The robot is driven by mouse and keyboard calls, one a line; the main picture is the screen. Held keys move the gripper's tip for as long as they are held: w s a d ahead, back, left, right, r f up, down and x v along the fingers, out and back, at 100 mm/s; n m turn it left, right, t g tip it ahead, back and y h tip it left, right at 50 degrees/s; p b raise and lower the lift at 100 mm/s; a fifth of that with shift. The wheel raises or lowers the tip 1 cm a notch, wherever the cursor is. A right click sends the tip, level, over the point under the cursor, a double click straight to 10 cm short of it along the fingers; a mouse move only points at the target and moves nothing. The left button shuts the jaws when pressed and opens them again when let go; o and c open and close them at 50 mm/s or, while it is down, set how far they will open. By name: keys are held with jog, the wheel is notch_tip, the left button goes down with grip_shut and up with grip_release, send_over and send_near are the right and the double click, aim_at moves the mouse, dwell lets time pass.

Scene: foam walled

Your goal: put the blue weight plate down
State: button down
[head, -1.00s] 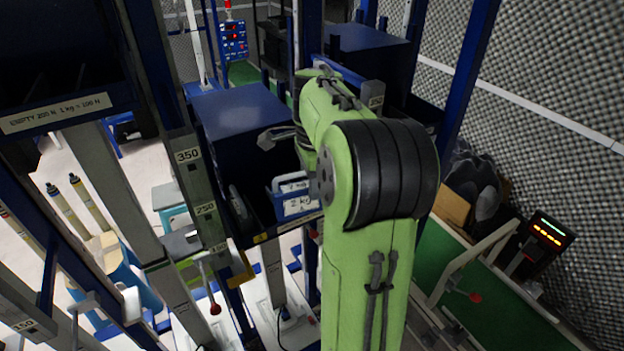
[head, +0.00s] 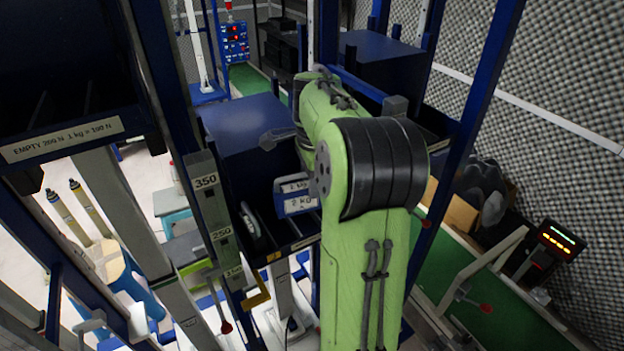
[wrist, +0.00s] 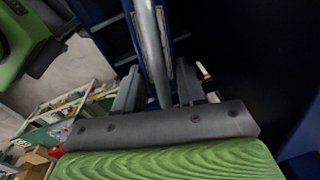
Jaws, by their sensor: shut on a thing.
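The blue weight plate (head: 284,206), with white "2 kg" labels, shows in the head view just left of my green arm's elbow. It appears upright, in front of the dark open shelf bay. In the wrist view it seems to show nearly edge-on (wrist: 171,45), with a pale metal bar beside it. My gripper (wrist: 157,92) is shut on it, one grey finger on each side. In the head view my arm hides most of the gripper. I cannot tell whether the plate touches the shelf below.
A dark grey object (head: 252,222) stands in the bay left of the plate. A blue box-shaped top (head: 245,122) lies behind. A post marked 350 and 250 (head: 211,205) stands close on the left. A green conveyor (head: 455,270) with a lit display (head: 560,241) is at right.

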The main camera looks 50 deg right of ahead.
jog(key=shift+s, duration=0.15)
jog(key=c, duration=0.6)
grip_release()
jog(key=shift+r, duration=0.1)
jog(key=r, duration=0.5)
jog(key=s+r, duration=0.1)
jog(key=r, duration=0.4)
jog(key=r+p, duration=0.1)
jog(key=r, duration=0.4)
jog(key=shift+s+a+r, duration=0.3)
jog(key=shift+a, duration=0.05)
